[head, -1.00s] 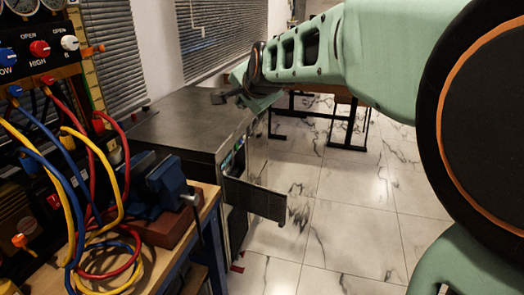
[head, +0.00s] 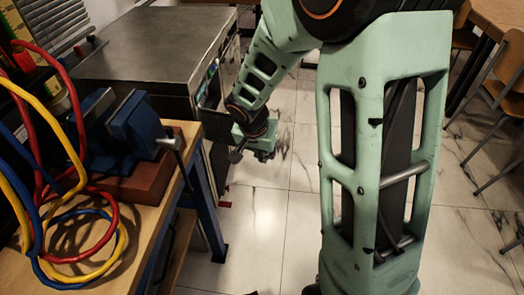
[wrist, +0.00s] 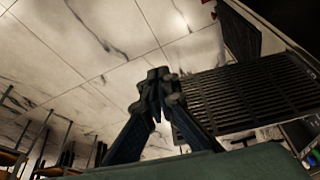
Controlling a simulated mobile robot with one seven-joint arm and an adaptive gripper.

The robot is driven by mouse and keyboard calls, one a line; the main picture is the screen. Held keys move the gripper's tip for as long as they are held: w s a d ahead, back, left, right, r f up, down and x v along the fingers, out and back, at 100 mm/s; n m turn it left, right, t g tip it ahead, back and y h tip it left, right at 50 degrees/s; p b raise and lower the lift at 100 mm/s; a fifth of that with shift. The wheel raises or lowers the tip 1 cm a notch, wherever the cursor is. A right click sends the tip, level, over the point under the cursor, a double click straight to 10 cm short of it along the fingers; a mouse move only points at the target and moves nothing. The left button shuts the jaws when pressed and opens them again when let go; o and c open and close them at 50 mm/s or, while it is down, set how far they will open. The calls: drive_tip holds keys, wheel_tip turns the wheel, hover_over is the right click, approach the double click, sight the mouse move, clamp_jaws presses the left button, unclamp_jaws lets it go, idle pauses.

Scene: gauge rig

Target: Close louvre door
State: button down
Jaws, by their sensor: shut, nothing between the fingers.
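The louvre door is a dark slatted panel (wrist: 245,97) on the right of the wrist view, standing out from the metal cabinet. The cabinet (head: 150,45) has a dark grey top in the head view. There my arm and gripper cover most of the door, so its angle is hard to read. My gripper (head: 237,156) points down in front of the cabinet's right side. In the wrist view my gripper (wrist: 157,78) is shut and empty, with its fingertips beside the door's left edge. I cannot tell whether they touch it.
A workbench (head: 125,240) with a blue vise (head: 130,125) and looped red, yellow and blue hoses (head: 75,225) stands at left, close to the cabinet. Marble floor (head: 265,220) is clear below my gripper. Chairs (head: 500,100) and a wooden table are at right.

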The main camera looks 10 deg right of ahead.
drive_tip(key=w+d+f+b, duration=0.1)
drive_tip(key=w+d+f, duration=0.2)
drive_tip(key=w+f, duration=0.3)
drive_tip(key=shift+d+f+b, duration=0.15)
drive_tip(key=shift+f+b, duration=0.25)
drive_tip(key=shift+f, duration=0.65)
